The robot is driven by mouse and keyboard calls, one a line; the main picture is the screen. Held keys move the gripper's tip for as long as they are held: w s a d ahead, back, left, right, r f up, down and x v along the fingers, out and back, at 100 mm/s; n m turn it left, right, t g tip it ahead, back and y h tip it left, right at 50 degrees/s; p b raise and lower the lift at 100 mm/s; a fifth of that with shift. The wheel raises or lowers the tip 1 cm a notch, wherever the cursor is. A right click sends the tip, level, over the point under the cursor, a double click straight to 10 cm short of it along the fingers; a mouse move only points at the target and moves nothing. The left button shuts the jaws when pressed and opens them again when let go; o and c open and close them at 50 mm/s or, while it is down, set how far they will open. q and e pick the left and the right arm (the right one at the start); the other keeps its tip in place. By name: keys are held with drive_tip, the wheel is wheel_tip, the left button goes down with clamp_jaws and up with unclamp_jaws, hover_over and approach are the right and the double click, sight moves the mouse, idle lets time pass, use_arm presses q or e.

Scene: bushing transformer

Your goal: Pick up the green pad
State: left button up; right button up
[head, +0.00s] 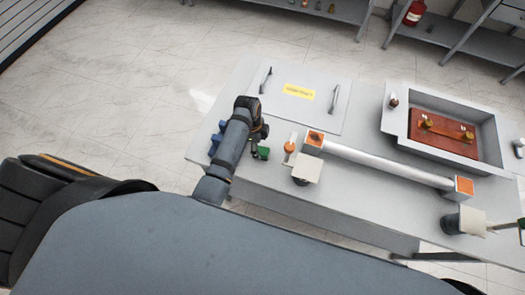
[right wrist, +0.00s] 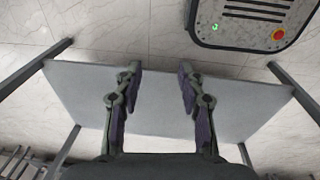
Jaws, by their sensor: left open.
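A small green piece (head: 263,153), which looks like the green pad, lies on the grey table (head: 375,205) near its front left. My left gripper (head: 257,135) is over the table just above it in the head view, partly hidden by its own wrist. It is open; I cannot tell whether it touches the green piece. Another green piece (head: 521,223) shows at the right edge of the head view, partly cut off. My right gripper (right wrist: 160,76) is open and empty in the right wrist view, with its two fingers apart.
A blue item (head: 216,139) is left of my left wrist. An orange-topped item (head: 290,147) and a white square block (head: 306,167) stand to the right. A long silver bar (head: 385,164) with orange ends lies beyond. A grey tray (head: 398,134) holds a red-brown board (head: 442,140).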

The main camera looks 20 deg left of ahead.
sight(262, 151)
use_arm(q)
drive_tip(key=shift+d+f+p, duration=0.25)
drive_tip(key=shift+f+p, duration=0.35)
drive_tip(key=shift+f, duration=0.4)
drive_tip(key=f, duration=0.2)
drive_tip(key=shift+d+f, duration=0.2)
drive_tip(key=shift+f, duration=0.1)
drive_tip(key=c, duration=1.2)
use_arm(e)
drive_tip(key=shift+w+r, duration=0.25)
drive_tip(key=shift+r, duration=0.25)
drive_tip(key=shift+w+r, duration=0.2)
drive_tip(key=shift+r, duration=0.25)
drive_tip(key=shift+s, duration=0.15)
